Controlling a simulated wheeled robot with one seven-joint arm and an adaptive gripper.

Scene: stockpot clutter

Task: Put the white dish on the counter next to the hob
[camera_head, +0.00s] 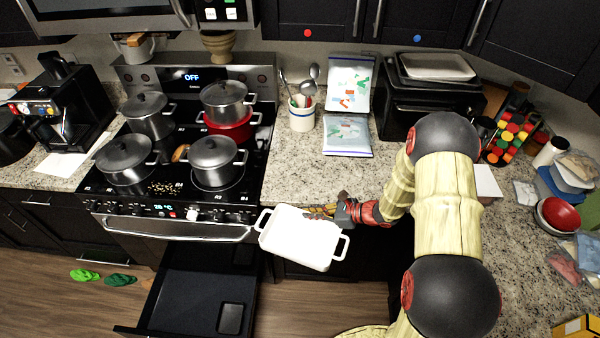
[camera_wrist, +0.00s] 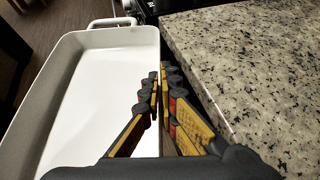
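The white dish (camera_head: 295,240), a rectangular tray with two handles, is in the air in front of the counter edge, above the floor beside the open drawer. The dish looks empty and roughly level. The counter (camera_head: 290,183) is right of the hob (camera_head: 185,160); it also shows in the wrist view (camera_wrist: 265,70), close to the right of the fingers.
Several pots stand on the hob. A black oven (camera_head: 425,105) carries a white tray (camera_head: 437,66). The drawer (camera_head: 190,300) below the hob is open.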

